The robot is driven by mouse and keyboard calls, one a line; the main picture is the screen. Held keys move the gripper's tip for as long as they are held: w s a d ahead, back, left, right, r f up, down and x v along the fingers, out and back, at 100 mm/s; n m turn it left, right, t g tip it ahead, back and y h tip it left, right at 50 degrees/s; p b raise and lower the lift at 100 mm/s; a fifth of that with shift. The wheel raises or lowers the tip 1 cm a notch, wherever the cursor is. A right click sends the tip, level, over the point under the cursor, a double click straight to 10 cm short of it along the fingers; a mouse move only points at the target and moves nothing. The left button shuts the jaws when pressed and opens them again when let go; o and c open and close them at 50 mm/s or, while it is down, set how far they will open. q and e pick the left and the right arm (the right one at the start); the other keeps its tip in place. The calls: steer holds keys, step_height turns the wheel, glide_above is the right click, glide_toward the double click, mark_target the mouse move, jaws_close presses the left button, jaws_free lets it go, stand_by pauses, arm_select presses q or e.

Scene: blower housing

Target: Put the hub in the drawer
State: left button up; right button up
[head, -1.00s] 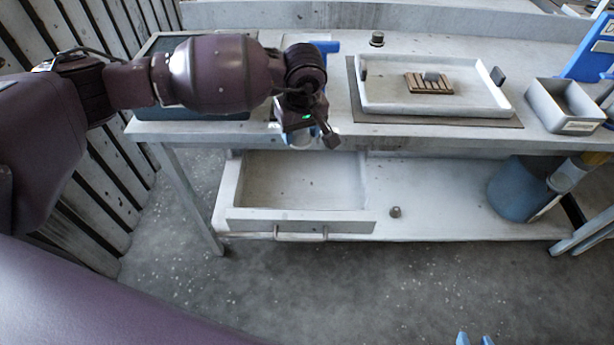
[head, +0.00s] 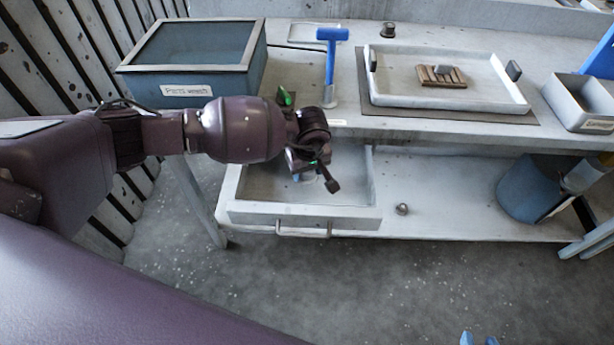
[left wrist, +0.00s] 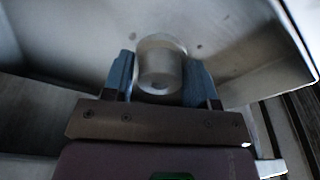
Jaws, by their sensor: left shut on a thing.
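The hub is a grey metal cylinder (left wrist: 161,62), shown in the left wrist view between the two blue fingers of my left gripper (left wrist: 160,78). My left gripper is shut on it. In the head view my left gripper (head: 307,176) is over the open drawer (head: 352,190), below the bench top; the hub is mostly hidden there by the wrist. The pale drawer is pulled out under the bench, its handle at the front. The inside that shows looks empty.
On the bench stand a parts washer (head: 190,62), a blue hammer-like tool (head: 331,62), a white tray (head: 450,96) with a brown block, and a grey bin (head: 580,102). A small metal piece (head: 402,209) and a blue bucket (head: 530,188) sit on the lower shelf.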

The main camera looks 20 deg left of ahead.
mark_target(307, 178)
arm_select(q)
step_height(307, 178, down, 3)
steer(key=shift+f, duration=0.2)
steer(key=shift+b, duration=0.3)
steer(key=shift+f, duration=0.2)
steer(key=o, duration=1)
steer(key=shift+r, duration=0.1)
